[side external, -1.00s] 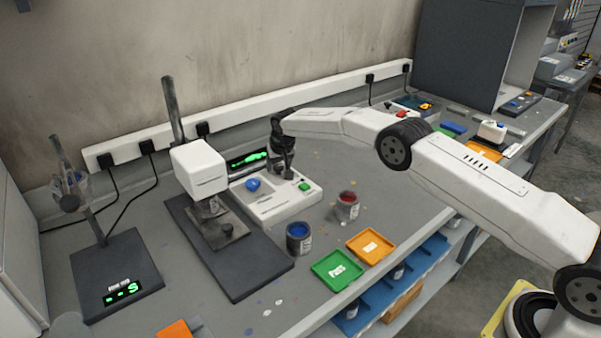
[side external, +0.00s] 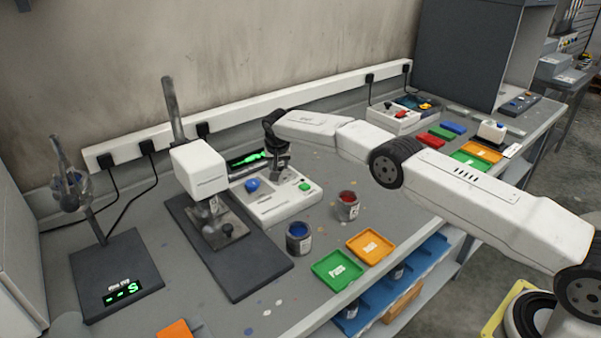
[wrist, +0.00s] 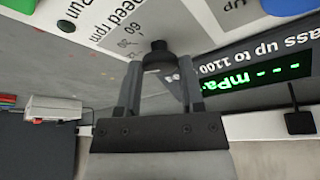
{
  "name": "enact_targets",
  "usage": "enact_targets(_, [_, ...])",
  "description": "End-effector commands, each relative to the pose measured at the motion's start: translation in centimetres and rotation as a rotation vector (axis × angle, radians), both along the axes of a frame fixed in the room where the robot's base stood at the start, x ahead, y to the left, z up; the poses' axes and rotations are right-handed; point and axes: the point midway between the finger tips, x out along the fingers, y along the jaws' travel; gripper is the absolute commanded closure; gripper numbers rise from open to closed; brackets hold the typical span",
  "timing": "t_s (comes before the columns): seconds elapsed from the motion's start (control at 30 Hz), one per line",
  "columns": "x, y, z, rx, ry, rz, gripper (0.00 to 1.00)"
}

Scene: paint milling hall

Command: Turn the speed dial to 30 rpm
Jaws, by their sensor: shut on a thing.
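The speed dial (wrist: 158,48) is a small dark knob on a white control box (side external: 268,207). In the wrist view its fingers stand on either side of it, and my gripper (wrist: 160,68) is shut on it. Beside the dial the print reads "Speed rpm" (wrist: 121,20) with 60 and 30 marks; other marks are hidden, and where the dial points cannot be told. In the side view my gripper (side external: 279,172) comes down on the box between a blue knob (side external: 252,185) and a green button (side external: 305,187), hiding the dial.
A green-lit display (side external: 247,158) stands behind the box; it also shows in the wrist view (wrist: 257,80). A white-headed stand (side external: 200,167) is close on the left. Blue (side external: 299,239) and red (side external: 347,207) paint cans and green (side external: 336,271) and orange (side external: 370,247) trays are in front.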

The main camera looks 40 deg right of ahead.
Motion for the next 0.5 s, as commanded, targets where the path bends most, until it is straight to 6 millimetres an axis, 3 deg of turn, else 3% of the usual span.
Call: enact_targets(0.5, [0.01, -0.02, 0.04, -0.002, -0.004, -0.07, 1.0])
